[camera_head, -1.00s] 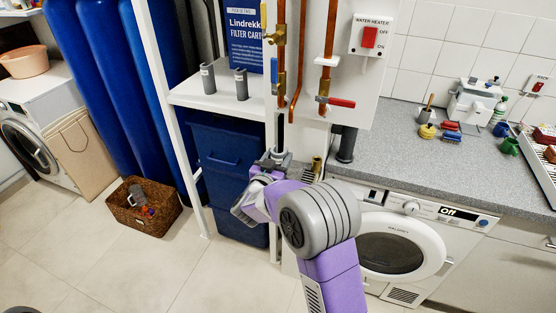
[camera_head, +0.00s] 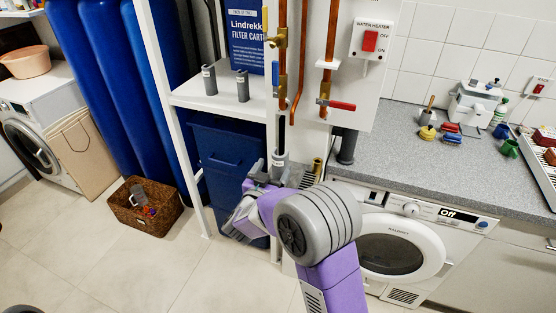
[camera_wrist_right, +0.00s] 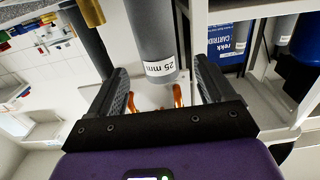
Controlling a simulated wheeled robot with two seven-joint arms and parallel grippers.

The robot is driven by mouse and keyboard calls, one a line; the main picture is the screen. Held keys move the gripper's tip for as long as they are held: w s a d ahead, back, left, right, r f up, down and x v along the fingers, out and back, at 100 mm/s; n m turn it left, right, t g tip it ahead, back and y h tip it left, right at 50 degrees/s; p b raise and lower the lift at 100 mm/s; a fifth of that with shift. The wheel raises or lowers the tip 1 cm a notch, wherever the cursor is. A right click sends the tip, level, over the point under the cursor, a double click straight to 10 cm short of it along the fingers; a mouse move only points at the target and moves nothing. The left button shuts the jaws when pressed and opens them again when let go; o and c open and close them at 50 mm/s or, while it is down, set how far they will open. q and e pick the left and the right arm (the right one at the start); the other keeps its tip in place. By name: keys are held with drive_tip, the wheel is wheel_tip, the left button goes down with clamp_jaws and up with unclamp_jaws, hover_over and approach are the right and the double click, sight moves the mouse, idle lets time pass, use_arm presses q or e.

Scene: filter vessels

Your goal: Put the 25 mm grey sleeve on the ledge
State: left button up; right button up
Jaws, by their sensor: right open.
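The grey sleeve (camera_wrist_right: 153,45), with a "25 mm" label, shows in the right wrist view with its labelled end between my right gripper's fingers (camera_wrist_right: 165,88). Gaps show on both sides of it, so the fingers look open and apart from it. In the head view the sleeve (camera_head: 280,140) stands upright below the copper pipe, just above my right gripper (camera_head: 268,172). What bears it there I cannot tell. A white ledge (camera_head: 205,101) at the left carries two other grey sleeves (camera_head: 209,79) (camera_head: 242,86). My left gripper is out of view.
Copper pipes with a red-handled valve (camera_head: 338,105) run close by. A brass fitting (camera_head: 317,165) and a dark grey pipe (camera_head: 347,147) are right of the gripper. A white post (camera_head: 165,90) edges the ledge.

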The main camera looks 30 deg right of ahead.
drive_tip(key=v, duration=0.7)
drive_tip(key=s+a+f+n+g+y, duration=0.15)
drive_tip(key=f+y, duration=0.25)
drive_tip(key=f, duration=0.5)
drive_tip(key=s+a+f+n+y, duration=0.1)
drive_tip(key=a+f+n+y, duration=0.15)
drive_tip(key=f, duration=0.65)
drive_tip(key=s+a+f+n+g+y, duration=0.1)
drive_tip(key=a+f+n+y, duration=0.1)
drive_tip(key=f+y, duration=0.45)
drive_tip(key=s+a+f+g+y, duration=0.1)
drive_tip(key=s+a+f+g, duration=0.2)
drive_tip(key=s, duration=0.3)
drive_tip(key=s+a+f+n+g+y, duration=0.1)
drive_tip(key=s+a+f+g+y, duration=0.1)
drive_tip(key=s+f, duration=0.3)
drive_tip(key=s+a+f+g+y, duration=0.2)
drive_tip(key=s+f, duration=0.3)
drive_tip(key=s, duration=0.4)
drive_tip(key=shift+a+g+p, duration=0.45)
drive_tip(key=shift+a+g, duration=0.4)
drive_tip(key=shift+a, duration=0.05)
